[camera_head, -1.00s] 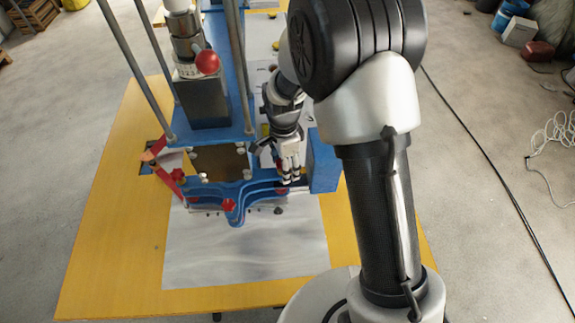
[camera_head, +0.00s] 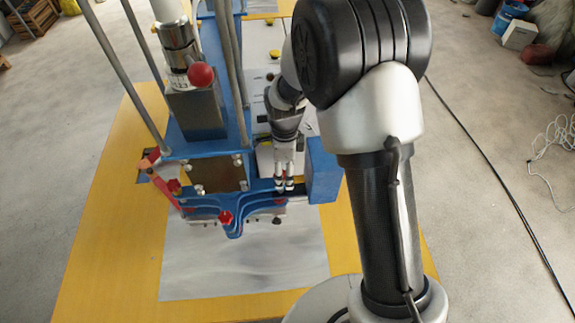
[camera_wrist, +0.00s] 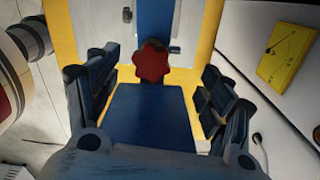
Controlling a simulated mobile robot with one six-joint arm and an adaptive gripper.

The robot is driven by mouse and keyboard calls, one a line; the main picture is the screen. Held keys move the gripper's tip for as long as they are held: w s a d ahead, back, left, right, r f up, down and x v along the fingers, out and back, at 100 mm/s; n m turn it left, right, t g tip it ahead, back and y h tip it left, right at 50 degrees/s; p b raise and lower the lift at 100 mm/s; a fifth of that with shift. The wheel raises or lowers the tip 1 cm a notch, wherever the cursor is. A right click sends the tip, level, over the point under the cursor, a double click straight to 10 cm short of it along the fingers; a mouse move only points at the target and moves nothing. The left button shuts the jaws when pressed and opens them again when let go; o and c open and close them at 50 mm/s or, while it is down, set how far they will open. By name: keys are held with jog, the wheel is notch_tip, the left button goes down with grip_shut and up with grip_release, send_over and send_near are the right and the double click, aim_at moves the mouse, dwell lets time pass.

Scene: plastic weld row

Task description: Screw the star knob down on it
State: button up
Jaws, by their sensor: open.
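A dark red star knob (camera_wrist: 151,63) shows in the wrist view, between and a little beyond my fingers. It stands at the end of a blue block (camera_wrist: 148,115) and seems upright. My gripper (camera_wrist: 155,95) is open, one black finger on each side, apart from the knob. In the head view my gripper (camera_head: 285,186) points down at the right side of the machine's blue front frame (camera_head: 205,200), and its fingers mostly hide the knob there. Another red star knob (camera_head: 225,217) sits at the front middle of that frame.
A blue box (camera_head: 322,170) stands close to the right of my gripper. Steel posts (camera_head: 135,85) and a red ball lever (camera_head: 201,75) rise on the left. A yellow panel (camera_wrist: 284,55) lies at the right in the wrist view. The grey plate (camera_head: 245,262) in front is clear.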

jog(key=n, duration=0.2)
jog(key=s+a+n, duration=0.1)
jog(key=n, duration=0.2)
jog(key=shift+s+a+f, duration=0.15)
jog(key=shift+a+f, duration=0.05)
jog(key=n, duration=0.1)
jog(key=a+n, duration=0.1)
jog(key=n, duration=0.1)
jog(key=s+n, duration=0.1)
jog(key=shift+a+r+n, duration=0.1)
jog(key=shift+a+n, duration=0.25)
jog(key=shift+n, duration=0.05)
jog(key=n, duration=0.4)
jog(key=shift+w+d+b, duration=0.25)
jog(key=shift+d+b, duration=0.1)
jog(key=n, duration=0.3)
jog(key=shift+a, duration=0.1)
jog(key=shift+n, duration=0.3)
jog(key=shift+w+d+r, duration=0.2)
jog(key=shift+w+d, duration=0.25)
jog(key=shift+d, duration=0.1)
jog(key=shift+c, duration=0.5)
